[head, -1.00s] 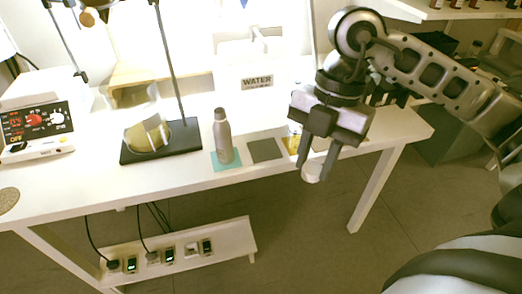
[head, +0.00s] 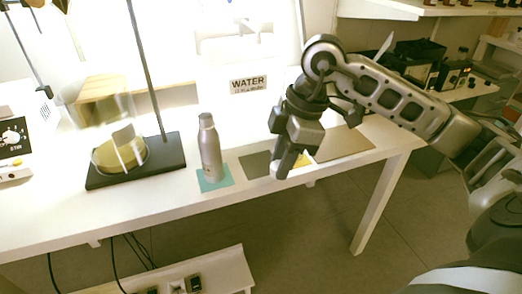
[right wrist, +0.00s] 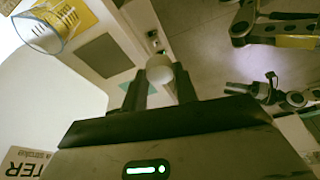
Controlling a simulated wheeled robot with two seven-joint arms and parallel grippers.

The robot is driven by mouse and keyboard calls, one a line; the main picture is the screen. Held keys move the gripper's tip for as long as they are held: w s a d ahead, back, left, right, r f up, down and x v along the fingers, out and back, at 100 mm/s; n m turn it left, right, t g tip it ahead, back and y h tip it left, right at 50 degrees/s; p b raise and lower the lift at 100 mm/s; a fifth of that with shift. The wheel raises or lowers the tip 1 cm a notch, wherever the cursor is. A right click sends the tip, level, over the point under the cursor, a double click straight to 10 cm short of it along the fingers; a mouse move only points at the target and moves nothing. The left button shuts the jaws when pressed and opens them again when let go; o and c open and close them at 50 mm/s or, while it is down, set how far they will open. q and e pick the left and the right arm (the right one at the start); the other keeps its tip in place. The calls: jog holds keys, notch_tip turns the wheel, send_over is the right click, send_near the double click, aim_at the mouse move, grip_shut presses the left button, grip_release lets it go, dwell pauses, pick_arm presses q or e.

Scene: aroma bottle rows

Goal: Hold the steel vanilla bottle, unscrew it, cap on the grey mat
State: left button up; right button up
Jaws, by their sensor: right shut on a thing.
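The steel bottle (head: 210,150) stands upright on a teal mat (head: 214,178); its label is too small to read, and I cannot tell whether its cap is on. The bare grey mat (head: 255,165) lies to its right and also shows in the right wrist view (right wrist: 105,54). My right gripper (head: 282,165) points down in front of the grey mat's right edge. In the right wrist view its fingers (right wrist: 160,84) are shut on a pale round piece (right wrist: 160,68) that looks like a cap. My left gripper is not in the head view.
A black stand base (head: 140,162) with a rod is left of the bottle. A yellow patch (head: 299,162) and a beige mat (head: 343,145) lie right of the grey mat. A WATER sign (head: 248,84) stands behind. A clear glass vessel (right wrist: 55,22) shows in the right wrist view.

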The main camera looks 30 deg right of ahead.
send_over(257, 164)
jog(key=s, duration=0.1)
jog(key=shift+d+f, duration=0.2)
jog(key=shift+f, duration=0.45)
jog(key=shift+d+f, duration=0.2)
jog(key=shift+f, duration=0.4)
jog(key=shift+f+b, duration=0.3)
jog(key=shift+f, duration=0.2)
notch_tip(257, 164, down, 3)
jog(key=shift+f+b, duration=0.15)
jog(key=shift+b, duration=0.2)
jog(key=shift+w+f, duration=0.2)
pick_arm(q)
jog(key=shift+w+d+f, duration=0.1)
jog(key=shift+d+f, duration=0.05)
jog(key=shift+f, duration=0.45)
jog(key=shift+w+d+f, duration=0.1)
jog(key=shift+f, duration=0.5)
pick_arm(e)
jog(key=o, duration=0.9)
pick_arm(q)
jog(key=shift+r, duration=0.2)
pick_arm(e)
jog(key=shift+o, duration=0.2)
